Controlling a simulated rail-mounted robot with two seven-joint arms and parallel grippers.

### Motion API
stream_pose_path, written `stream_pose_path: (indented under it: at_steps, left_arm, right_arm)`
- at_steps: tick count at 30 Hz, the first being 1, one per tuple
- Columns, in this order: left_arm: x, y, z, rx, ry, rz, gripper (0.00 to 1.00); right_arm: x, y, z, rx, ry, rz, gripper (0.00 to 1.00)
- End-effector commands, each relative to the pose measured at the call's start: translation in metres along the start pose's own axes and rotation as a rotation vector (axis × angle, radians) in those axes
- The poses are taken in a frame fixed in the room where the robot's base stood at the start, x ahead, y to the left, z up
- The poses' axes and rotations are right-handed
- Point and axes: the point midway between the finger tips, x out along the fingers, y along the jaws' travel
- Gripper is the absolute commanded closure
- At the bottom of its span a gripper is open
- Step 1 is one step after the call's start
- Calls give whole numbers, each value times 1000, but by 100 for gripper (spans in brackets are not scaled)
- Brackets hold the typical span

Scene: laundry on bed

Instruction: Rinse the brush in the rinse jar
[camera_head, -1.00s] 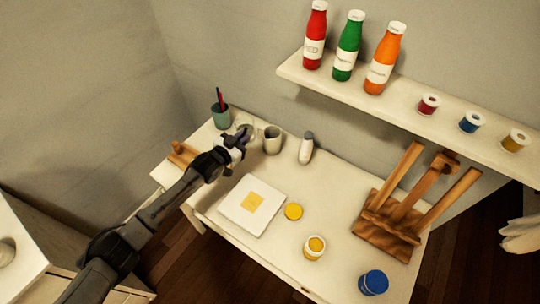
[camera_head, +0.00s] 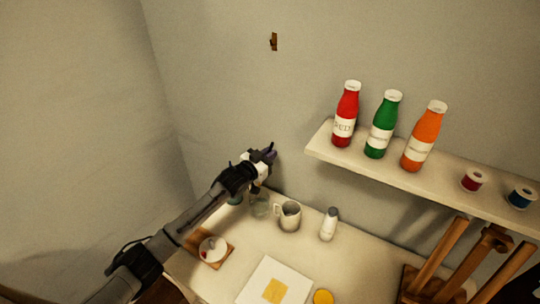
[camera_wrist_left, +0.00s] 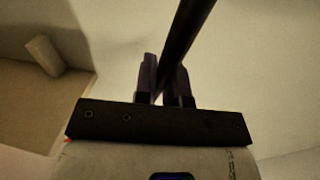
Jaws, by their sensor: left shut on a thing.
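My left gripper (camera_head: 272,152) is raised above the back left of the desk, near the wall. In the left wrist view its fingers (camera_wrist_left: 164,82) are shut on a dark slim handle, which looks like the brush (camera_wrist_left: 188,28); its bristle end is out of that view. In the head view the brush cannot be made out. A clear glass jar (camera_head: 261,206), which looks like the rinse jar, stands on the desk below the gripper, and the gripper is apart from it. My right gripper is not in view.
A grey mug (camera_head: 290,216) and a white bottle (camera_head: 328,225) stand right of the jar. A green cup (camera_head: 235,198) is mostly hidden by my gripper. A wooden block with a white round thing (camera_head: 212,249) lies in front. A bottle shelf (camera_head: 330,150) juts out at right.

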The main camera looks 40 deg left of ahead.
Motion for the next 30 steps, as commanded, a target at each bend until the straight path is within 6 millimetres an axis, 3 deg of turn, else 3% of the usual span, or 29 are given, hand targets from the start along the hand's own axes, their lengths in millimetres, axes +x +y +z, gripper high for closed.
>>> stream_pose_path:
  at_steps: [20, 30]
  left_arm:
    - [0, 5, 52, 1, 0, 0, 100]
    - [0, 9, 82, 0, -2, -1, 100]
  right_arm:
    - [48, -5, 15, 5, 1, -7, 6]
    - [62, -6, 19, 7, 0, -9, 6]
